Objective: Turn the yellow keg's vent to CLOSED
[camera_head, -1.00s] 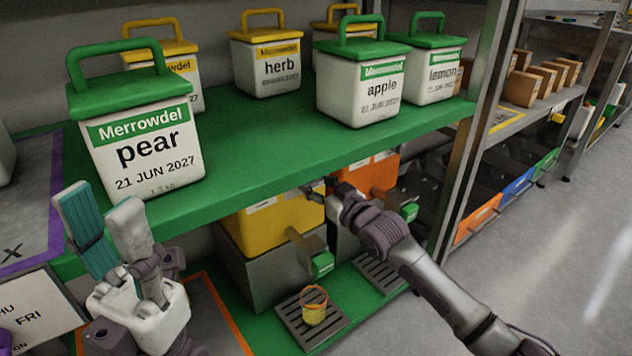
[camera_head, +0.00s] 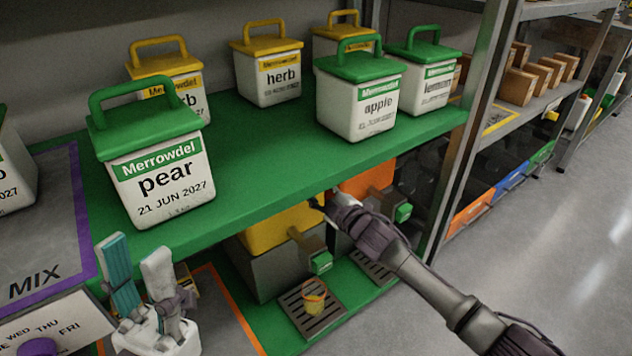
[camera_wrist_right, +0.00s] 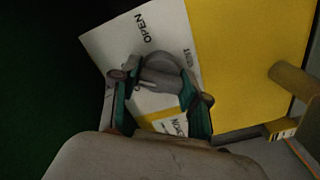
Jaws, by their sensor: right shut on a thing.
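The yellow keg (camera_head: 275,228) sits under the green shelf, with a tap on its front; its top is mostly hidden by the shelf and my right arm. In the right wrist view the yellow keg (camera_wrist_right: 232,55) carries a white label (camera_wrist_right: 105,45) with OPEN at the top and partly covered lettering lower down. The grey vent knob (camera_wrist_right: 160,75) stands on the label. My right gripper (camera_wrist_right: 157,88) is shut on the knob, one finger on either side. In the head view my right gripper (camera_head: 328,202) is mostly hidden. My left gripper (camera_head: 138,258) is open and empty.
The green shelf (camera_head: 250,160) above holds several white tubs, including pear (camera_head: 160,180) and apple (camera_head: 362,100). An orange keg (camera_head: 368,182) stands right of the yellow one. A drip tray (camera_head: 325,318) with a small yellow cup (camera_head: 314,300) lies below the tap.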

